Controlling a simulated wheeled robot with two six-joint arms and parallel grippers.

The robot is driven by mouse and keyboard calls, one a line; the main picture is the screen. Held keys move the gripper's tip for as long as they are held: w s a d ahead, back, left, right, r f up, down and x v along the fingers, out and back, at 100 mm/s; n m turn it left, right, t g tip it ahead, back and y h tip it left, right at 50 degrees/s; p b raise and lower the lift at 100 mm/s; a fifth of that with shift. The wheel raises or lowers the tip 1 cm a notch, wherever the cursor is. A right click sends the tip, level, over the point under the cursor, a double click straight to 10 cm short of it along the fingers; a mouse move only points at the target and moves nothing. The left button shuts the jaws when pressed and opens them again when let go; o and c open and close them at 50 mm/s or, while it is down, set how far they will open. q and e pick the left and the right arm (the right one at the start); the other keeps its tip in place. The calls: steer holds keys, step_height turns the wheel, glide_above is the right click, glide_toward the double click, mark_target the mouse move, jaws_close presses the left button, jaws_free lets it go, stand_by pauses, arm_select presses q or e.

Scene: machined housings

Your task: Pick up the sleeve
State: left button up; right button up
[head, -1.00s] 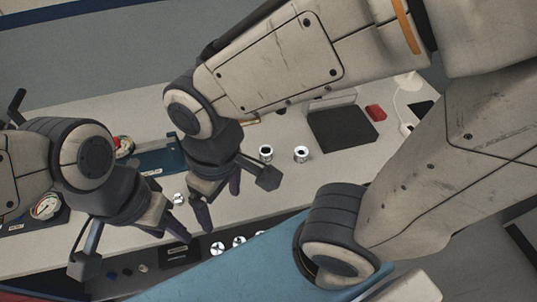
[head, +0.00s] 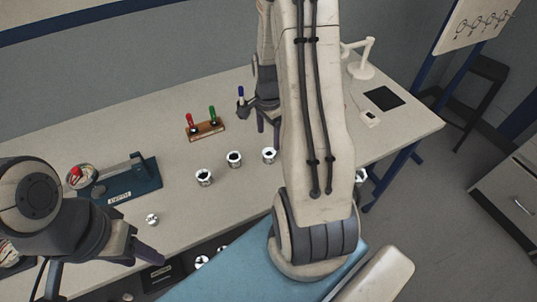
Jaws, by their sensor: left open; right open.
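Three short silver cylinders with dark bores stand upright on the light bench: a left one (head: 204,178), a middle one (head: 235,160) and a right one (head: 269,156). I cannot tell which is the sleeve. A smaller silver part (head: 152,219) lies nearer the bench's front edge. My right gripper (head: 269,128) is open and empty, fingers down, behind the right cylinder and partly hidden by my own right arm. My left gripper (head: 142,252) is open at the lower left, near the front edge, apart from the cylinders; its fingers show only in part.
A wooden rack (head: 206,132) holds red and green handles; a blue handle (head: 240,92) stands behind. A blue fixture (head: 124,184) with a dial gauge sits left. A black pad (head: 384,97) and white stand (head: 362,68) are at right. Several silver parts (head: 201,262) lie below the bench front.

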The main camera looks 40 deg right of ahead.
mark_target(269, 153)
step_height(269, 153, down, 3)
steer(key=shift+f, duration=0.1)
steer(key=shift+s+a+f+p, duration=0.15)
steer(key=shift+f+p, duration=0.25)
steer(key=shift+f, duration=0.2)
step_height(269, 153, down, 4)
steer(key=shift+f+p, duration=0.1)
steer(key=shift+p, duration=0.4)
jaws_close()
